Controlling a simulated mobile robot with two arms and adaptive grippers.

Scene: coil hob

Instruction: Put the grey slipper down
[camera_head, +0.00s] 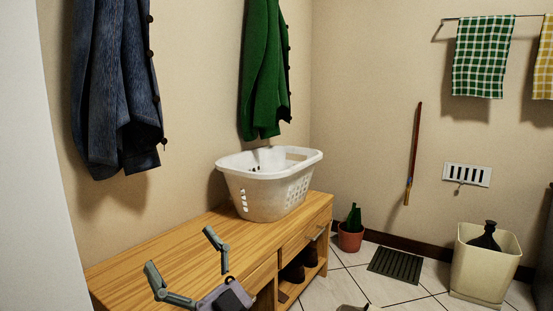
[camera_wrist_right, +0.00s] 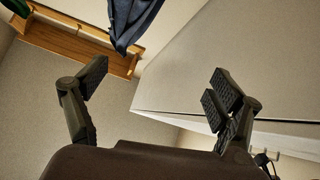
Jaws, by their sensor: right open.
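My right gripper (camera_head: 181,249) is in the lower left of the head view, in front of the wooden bench (camera_head: 150,251). Its two fingers are spread wide. In the right wrist view the same gripper (camera_wrist_right: 158,82) is open with nothing between its fingers. I cannot make out a grey slipper for certain in either view. A small pale thing is cut off at the bottom edge of the head view, too little of it to name. My left gripper is not in view.
A white laundry basket (camera_head: 268,190) stands on the bench's far end; the near top is bare. A potted plant (camera_head: 351,236), a dark floor mat (camera_head: 396,265) and a cream bin (camera_head: 480,272) are on the tiled floor. A blue jacket (camera_head: 115,90) hangs above.

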